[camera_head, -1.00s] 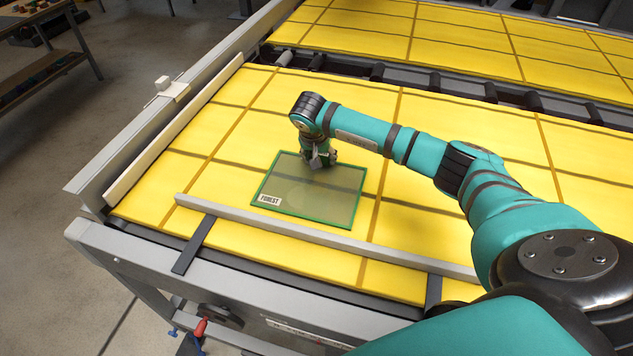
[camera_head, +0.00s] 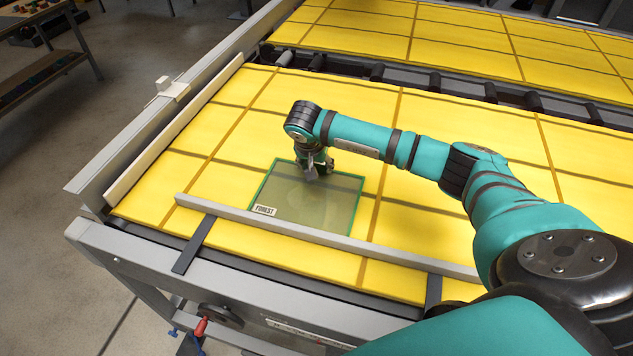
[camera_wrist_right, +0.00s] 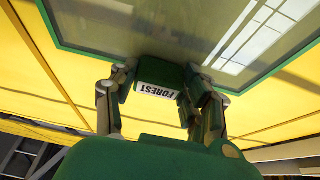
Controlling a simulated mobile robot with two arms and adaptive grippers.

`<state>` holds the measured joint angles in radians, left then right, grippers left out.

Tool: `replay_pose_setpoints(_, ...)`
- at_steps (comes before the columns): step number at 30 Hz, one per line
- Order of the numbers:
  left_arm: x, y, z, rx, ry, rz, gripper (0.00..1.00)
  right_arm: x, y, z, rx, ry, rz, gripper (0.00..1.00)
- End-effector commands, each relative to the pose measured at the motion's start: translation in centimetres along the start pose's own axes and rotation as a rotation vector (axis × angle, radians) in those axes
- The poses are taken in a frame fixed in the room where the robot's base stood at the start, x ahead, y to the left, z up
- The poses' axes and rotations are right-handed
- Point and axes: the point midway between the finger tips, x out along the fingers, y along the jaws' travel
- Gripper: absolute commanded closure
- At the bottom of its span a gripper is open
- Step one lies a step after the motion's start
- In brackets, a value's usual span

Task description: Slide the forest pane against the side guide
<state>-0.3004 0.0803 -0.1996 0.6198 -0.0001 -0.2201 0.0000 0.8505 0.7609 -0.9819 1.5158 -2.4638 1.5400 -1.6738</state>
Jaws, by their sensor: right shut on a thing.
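The forest pane (camera_head: 330,203) is a clear sheet with a green border and a FOREST label. It lies flat on the yellow bed, its near edge right along a long grey bar (camera_head: 320,236); the bar hides that edge, so contact cannot be told. The pane also fills the top of the right wrist view (camera_wrist_right: 150,28). My right gripper (camera_head: 314,170) is over the pane's far part. It is shut on a green suction lifter labelled FOREST (camera_wrist_right: 157,92), which sits at the pane. The lifter's underside is hidden. My left gripper is not in view.
A cream strip (camera_head: 160,147) runs along the bed's left side, inside a grey rail. Dark brackets (camera_head: 194,245) carry the grey bar at the near side. Dark rollers (camera_head: 435,82) separate this bed from another yellow one behind. Bed surface (camera_head: 460,150) around the pane is clear.

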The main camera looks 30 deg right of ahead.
Motion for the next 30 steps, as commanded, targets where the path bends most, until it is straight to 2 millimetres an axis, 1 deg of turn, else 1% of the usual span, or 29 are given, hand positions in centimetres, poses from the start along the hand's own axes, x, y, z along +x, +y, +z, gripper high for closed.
replay_pose_setpoints(1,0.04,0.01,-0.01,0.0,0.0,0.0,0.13,0.29,0.03,0.69,-0.007,-0.013,0.004,1.0)
replay_pose_setpoints(14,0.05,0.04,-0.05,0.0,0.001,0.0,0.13,0.24,0.0,0.94,-0.008,-0.013,0.004,1.0)
replay_pose_setpoints(15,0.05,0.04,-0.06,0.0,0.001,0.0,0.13,0.24,0.0,0.94,-0.009,-0.013,0.004,0.48)
replay_pose_setpoints(20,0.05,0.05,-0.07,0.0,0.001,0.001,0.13,0.21,0.0,0.83,-0.008,-0.011,0.003,0.27)
replay_pose_setpoints(30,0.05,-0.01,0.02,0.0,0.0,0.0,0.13,0.1,0.08,0.55,-0.004,-0.006,0.004,0.26)
